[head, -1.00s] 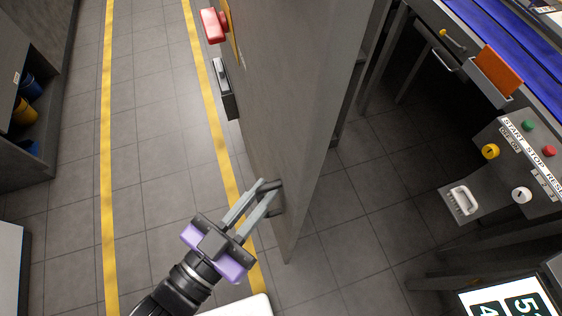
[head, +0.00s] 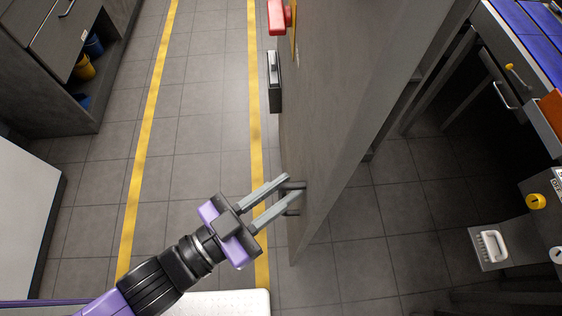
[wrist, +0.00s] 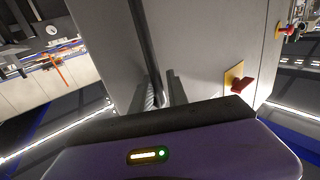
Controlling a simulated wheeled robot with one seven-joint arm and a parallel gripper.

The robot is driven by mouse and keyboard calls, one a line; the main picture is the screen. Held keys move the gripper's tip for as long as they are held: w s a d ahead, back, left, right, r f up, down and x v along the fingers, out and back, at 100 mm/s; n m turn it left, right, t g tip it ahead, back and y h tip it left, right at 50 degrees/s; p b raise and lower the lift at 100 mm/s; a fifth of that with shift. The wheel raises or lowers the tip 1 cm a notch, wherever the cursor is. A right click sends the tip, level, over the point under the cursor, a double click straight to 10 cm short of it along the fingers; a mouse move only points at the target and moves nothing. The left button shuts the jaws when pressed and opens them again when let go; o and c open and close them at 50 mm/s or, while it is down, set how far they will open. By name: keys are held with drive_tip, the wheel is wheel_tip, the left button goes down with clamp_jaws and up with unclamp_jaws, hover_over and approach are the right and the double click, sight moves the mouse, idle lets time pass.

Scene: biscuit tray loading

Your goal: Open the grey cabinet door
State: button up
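The grey cabinet (head: 350,110) stands upright in the middle of the head view, its front seen at a steep slant. In the wrist view, the fingers (wrist: 164,90) meet a long dark upright bar (wrist: 144,40) against the pale grey front. The exact contact is partly hidden. I cannot tell whether the door stands ajar.
A red knob (head: 278,18) on a yellow plate and a dark latch-like box (head: 274,82) stick out from the cabinet front. A white-topped block (head: 225,303) is below my gripper. Tiled floor with yellow lines is clear to the left. A bench with blue belt (head: 530,35) stands right.

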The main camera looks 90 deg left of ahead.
drive_tip(key=b+v, duration=0.1)
drive_tip(key=v, duration=0.6)
drive_tip(key=shift+s+d, duration=0.2)
drive_tip(key=shift+s, duration=0.15)
drive_tip(key=shift+f, duration=0.1)
drive_tip(key=w+d+f+m+h, duration=0.2)
drive_tip(key=w+d+f+m, duration=0.15)
drive_tip(key=d, duration=0.45)
drive_tip(key=w+d+f+m+h, duration=0.2)
drive_tip(key=w+d+h, duration=0.15)
drive_tip(key=d, duration=0.45)
drive_tip(key=w+d+m+h, duration=0.1)
drive_tip(key=d+h, duration=0.3)
drive_tip(key=d, duration=1.6)
drive_tip(key=shift+w+r, duration=0.45)
drive_tip(key=shift+w, duration=0.1)
drive_tip(key=shift+h, duration=0.25)
